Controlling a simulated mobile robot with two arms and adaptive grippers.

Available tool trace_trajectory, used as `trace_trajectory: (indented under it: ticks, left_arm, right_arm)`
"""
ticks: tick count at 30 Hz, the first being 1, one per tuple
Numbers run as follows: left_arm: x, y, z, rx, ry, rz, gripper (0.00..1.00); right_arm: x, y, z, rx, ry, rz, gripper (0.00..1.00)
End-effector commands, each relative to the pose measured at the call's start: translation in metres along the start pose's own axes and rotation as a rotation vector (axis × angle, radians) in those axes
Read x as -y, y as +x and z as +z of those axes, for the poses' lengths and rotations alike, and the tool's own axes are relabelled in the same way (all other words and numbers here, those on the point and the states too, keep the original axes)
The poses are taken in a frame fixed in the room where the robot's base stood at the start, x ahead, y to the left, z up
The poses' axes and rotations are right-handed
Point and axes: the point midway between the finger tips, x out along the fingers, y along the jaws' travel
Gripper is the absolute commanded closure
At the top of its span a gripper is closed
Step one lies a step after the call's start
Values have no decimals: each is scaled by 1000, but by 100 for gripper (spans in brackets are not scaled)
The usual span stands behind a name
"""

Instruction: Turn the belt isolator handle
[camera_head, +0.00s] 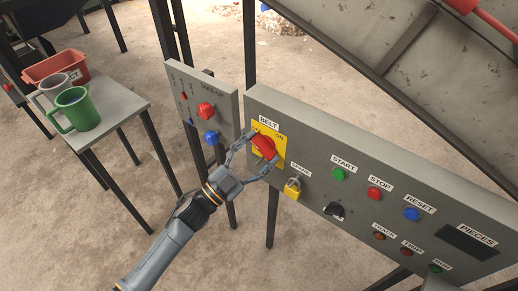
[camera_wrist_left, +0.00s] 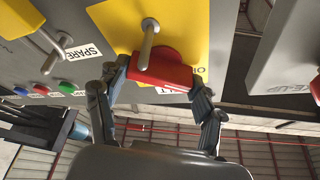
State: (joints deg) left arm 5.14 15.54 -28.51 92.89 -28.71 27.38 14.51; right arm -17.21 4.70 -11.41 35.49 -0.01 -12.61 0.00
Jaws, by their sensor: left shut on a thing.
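The belt isolator has a red handle (camera_head: 263,146) on a yellow plate (camera_head: 281,139) under the BELT label, at the left end of the grey control panel. My left gripper (camera_head: 256,150) reaches it from below left, with one finger on each side. In the left wrist view the red handle (camera_wrist_left: 163,71) sits between the two fingers (camera_wrist_left: 160,85), which are shut on it. A grey metal pin (camera_wrist_left: 147,44) stands out from the yellow plate beside the handle. The ON mark shows near the handle; the exact handle angle is partly hidden by the fingers. My right gripper does not show.
A yellow padlock (camera_head: 292,190) hangs beside the SPARE label, close to the left gripper. Start (camera_head: 339,174), stop (camera_head: 374,193) and reset (camera_head: 412,214) buttons lie right. A smaller panel (camera_head: 176,77) stands left. A table (camera_head: 124,105) holds mugs and a red bin.

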Motion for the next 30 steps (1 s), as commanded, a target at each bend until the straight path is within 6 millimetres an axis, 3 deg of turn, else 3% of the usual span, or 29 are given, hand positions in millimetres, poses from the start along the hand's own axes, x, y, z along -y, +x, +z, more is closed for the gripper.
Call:
trace_trajectory:
  ticks: [20,21,23,30]
  left_arm:
    - [0,0,0,0,64,27,64]
    - [0,0,0,0,64,26,24]
    - [0,0,0,0,64,26,12]
    - [0,0,0,0,63,26,9]
  right_arm:
    - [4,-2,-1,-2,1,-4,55]
    - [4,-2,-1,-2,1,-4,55]
    - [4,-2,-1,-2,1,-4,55]
    - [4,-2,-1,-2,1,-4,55]
